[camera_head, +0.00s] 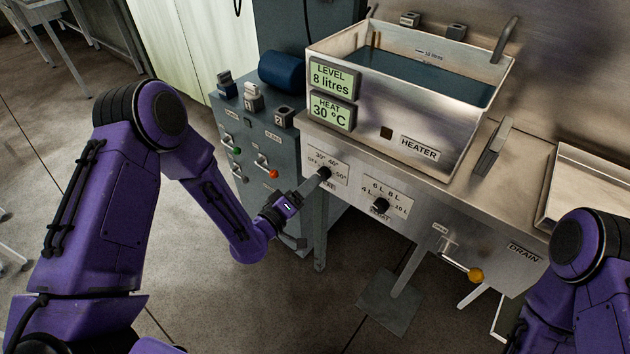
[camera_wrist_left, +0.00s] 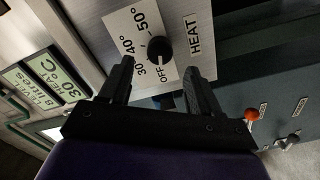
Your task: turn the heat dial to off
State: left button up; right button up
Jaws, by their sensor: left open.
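The heat dial (camera_head: 324,173) is a small black knob on a white scale plate marked OFF, 30°, 40° and 50°, on the front of the steel bench. It also shows in the left wrist view (camera_wrist_left: 159,49). I cannot clearly tell where its pointer stands. The heat display (camera_head: 331,111) reads 30 °C. My left gripper (camera_head: 318,180) is at the dial. In the left wrist view its two dark fingers are apart, with the dial just beyond and between the tips (camera_wrist_left: 159,68). No clear contact shows. My right gripper is out of view.
A second black dial (camera_head: 381,205), with a litre scale, sits to the right. The steel tank (camera_head: 400,125) holds water. A lever with an orange knob (camera_head: 476,275) hangs below the bench front. A blue-grey cabinet (camera_head: 247,150) with levers stands left of the bench.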

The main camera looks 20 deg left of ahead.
pick_arm(q)
jog(key=v, duration=0.6)
jog(key=shift+b, duration=0.4)
jog(key=s+a+f+g+y, duration=0.3)
jog(key=s+f+g+y, duration=0.15)
jog(key=s+f, duration=0.3)
jog(key=s+a+f+g+y, duration=0.35)
jog(key=s+f+g, duration=0.2)
jog(key=f, duration=0.35)
jog(key=s+a+f+g, duration=0.1)
jog(key=s+g, duration=0.1)
jog(key=s, duration=0.5)
jog(key=s+a+f+m+g+y+p, duration=0.1)
jog(key=s+a+f, duration=0.1)
jog(key=s, duration=0.5)
jog(key=shift+g+y, duration=0.3)
jog(key=shift+g, duration=0.1)
jog(key=shift+w+f, duration=0.1)
jog(key=shift+f, duration=0.05)
